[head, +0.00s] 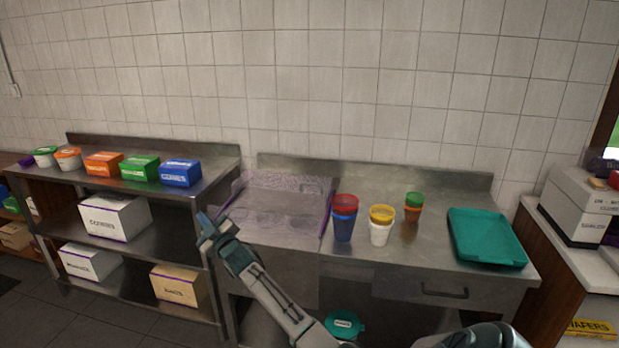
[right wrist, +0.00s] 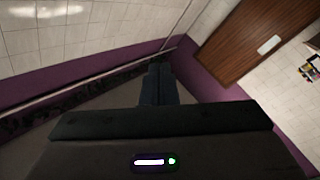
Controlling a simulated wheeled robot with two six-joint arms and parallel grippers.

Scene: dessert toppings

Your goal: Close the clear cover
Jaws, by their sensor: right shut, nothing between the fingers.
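The clear cover (head: 284,184) is a see-through, faintly purple sheet at the left end of the steel counter. Its speckled surface shows above a compartment with round shapes (head: 268,218). I cannot tell for sure how far it is raised. My right gripper (head: 205,222) is shut and empty, at the left front edge of this compartment, left of the cover. Its forearm crosses in front of the counter. In the right wrist view the shut fingers (right wrist: 158,84) point to a room wall and hold nothing. My left gripper is not in view.
Blue-and-red cups (head: 343,225), yellow-and-white cups (head: 380,232) and green-and-orange cups (head: 412,212) stand right of the compartment. A teal tray (head: 486,238) lies at the right. A shelf (head: 150,215) with boxes stands left. A tiled wall is behind.

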